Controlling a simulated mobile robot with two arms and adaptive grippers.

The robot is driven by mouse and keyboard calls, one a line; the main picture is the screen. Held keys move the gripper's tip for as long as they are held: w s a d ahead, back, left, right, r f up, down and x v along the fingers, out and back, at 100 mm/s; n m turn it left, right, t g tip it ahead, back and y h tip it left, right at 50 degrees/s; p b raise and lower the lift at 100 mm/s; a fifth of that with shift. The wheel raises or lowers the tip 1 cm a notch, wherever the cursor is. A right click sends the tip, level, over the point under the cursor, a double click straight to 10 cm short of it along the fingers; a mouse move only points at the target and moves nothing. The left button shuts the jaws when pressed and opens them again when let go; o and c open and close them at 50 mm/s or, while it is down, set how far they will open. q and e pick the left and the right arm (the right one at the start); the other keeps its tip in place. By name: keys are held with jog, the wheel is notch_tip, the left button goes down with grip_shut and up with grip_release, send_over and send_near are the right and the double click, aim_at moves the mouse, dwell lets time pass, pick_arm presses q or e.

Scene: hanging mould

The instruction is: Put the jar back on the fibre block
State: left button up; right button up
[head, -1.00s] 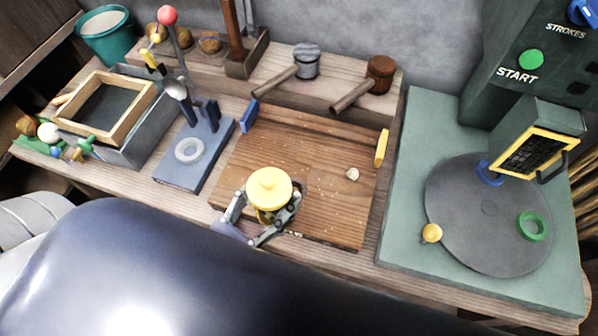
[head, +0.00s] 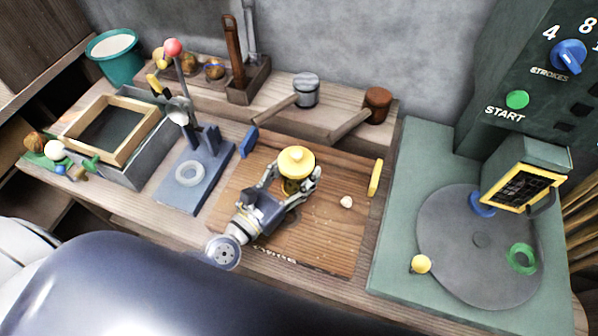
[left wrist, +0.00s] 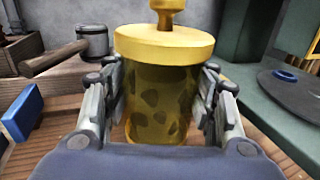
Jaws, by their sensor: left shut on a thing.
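The jar (head: 296,159) has a yellow knobbed lid and an amber, see-through body with dark spots. It also shows upright in the left wrist view (left wrist: 160,105). My left gripper (head: 292,175) is shut on the jar's body, one finger on each side below the lid. The jar is over the wooden board (head: 325,225); its base is hidden, so I cannot tell whether it touches the board. I cannot pick out a fibre block for sure. My right gripper is not in view.
A small pale lump (head: 346,202) lies on the board, between a blue tab (head: 249,142) and a yellow tab (head: 375,178). Two mallets lie on the shelf behind. A blue lever stand (head: 190,185) is at left, a green machine with a round plate (head: 470,265) at right.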

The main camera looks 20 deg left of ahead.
pick_arm(q)
jog(key=shift+w, duration=0.45)
jog(key=shift+w+f, duration=0.1)
notch_tip(320, 180, down, 2)
jog(key=shift+f+b, duration=0.2)
jog(key=shift+b, duration=0.25)
jog(key=shift+f, duration=0.45)
jog(key=shift+f+b, duration=0.2)
jog(key=shift+b, duration=0.1)
jog(key=o, duration=1.4)
jog(key=shift+c, duration=0.2)
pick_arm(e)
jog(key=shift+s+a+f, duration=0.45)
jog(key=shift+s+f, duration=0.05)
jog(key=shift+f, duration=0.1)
